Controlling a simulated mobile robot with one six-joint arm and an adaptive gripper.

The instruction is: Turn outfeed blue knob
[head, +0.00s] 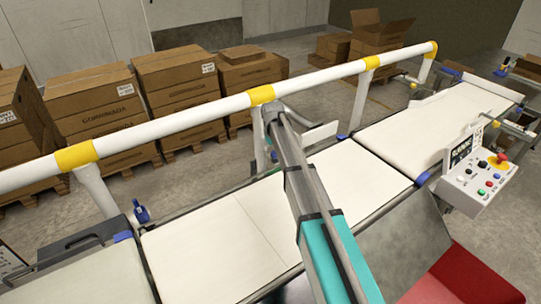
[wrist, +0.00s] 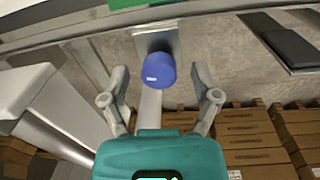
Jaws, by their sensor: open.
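A blue knob (wrist: 157,70) with a small white mark on its face shows in the wrist view, mounted on a pale metal plate (wrist: 158,37). My gripper (wrist: 159,76) is open, with one finger on each side of the knob and visible gaps between them. I cannot tell how deep the fingertips reach around it. In the head view my arm crosses the belt toward the white rail, and the gripper cannot be made out there. A blue knob (head: 141,212) also stands beside the near left belt; my gripper is not at that one.
A white guard rail (head: 200,122) with yellow bands runs along the far side of the belt (head: 365,188). Cartons on pallets (head: 95,105) stand behind it.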

